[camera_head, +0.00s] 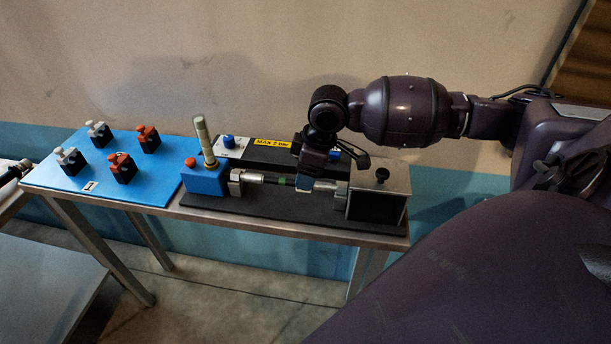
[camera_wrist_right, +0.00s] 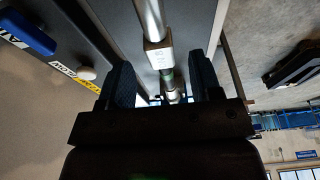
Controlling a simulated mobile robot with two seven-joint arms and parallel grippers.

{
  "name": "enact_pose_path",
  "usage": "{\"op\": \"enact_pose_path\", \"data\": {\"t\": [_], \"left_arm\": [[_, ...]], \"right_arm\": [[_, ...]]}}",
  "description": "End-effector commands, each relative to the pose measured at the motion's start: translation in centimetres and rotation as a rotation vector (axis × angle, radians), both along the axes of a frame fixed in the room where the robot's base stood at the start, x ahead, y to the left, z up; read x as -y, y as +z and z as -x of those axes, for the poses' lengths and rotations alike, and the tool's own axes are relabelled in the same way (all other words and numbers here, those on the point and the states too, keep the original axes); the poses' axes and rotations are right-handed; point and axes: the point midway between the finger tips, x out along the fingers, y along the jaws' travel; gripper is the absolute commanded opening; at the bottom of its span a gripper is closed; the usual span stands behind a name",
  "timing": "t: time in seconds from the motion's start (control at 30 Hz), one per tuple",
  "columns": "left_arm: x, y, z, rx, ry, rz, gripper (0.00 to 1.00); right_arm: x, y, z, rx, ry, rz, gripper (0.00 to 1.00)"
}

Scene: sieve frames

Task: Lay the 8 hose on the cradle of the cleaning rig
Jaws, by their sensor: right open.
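The hose (camera_head: 270,179), dark with a green band and silvery ends, lies level along the cleaning rig (camera_head: 250,204), between its blue block (camera_head: 205,181) and its grey metal box (camera_head: 394,180). My right gripper (camera_head: 308,178) is over the hose, pointing down. In the right wrist view its two dark fingers (camera_wrist_right: 163,88) stand apart, one on each side of the hose (camera_wrist_right: 150,18). The cradle under the hose is mostly hidden. My left gripper is out of view.
A blue board (camera_head: 105,190) with several red and grey clamp-like blocks lies left of the rig on the same table. An upright pale rod (camera_head: 204,138) rises from the blue block. A yellow "MAX 2 bar" label (camera_head: 272,143) is behind. A wall stands close behind the table.

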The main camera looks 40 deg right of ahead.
Motion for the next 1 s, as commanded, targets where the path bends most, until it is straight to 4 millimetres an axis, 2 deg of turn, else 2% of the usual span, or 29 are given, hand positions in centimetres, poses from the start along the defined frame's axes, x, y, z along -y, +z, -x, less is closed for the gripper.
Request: {"op": "enact_pose_path", "data": {"t": [0.03,0.1,0.4,0.6,1.0], "left_arm": [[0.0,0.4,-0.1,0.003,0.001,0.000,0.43],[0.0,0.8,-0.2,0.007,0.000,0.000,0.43],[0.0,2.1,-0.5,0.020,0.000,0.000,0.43],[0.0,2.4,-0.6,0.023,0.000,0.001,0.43],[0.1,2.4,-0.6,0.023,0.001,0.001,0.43]], "right_arm": [[0.2,1.4,0.2,0.004,0.001,0.003,0.58],[0.5,2.8,0.4,0.004,0.000,0.003,0.58],[1.1,7.3,1.3,0.001,0.000,0.002,0.58],[1.3,8.4,1.5,0.001,0.001,0.000,0.58],[1.3,8.5,1.5,0.001,0.001,0.000,0.58]]}}
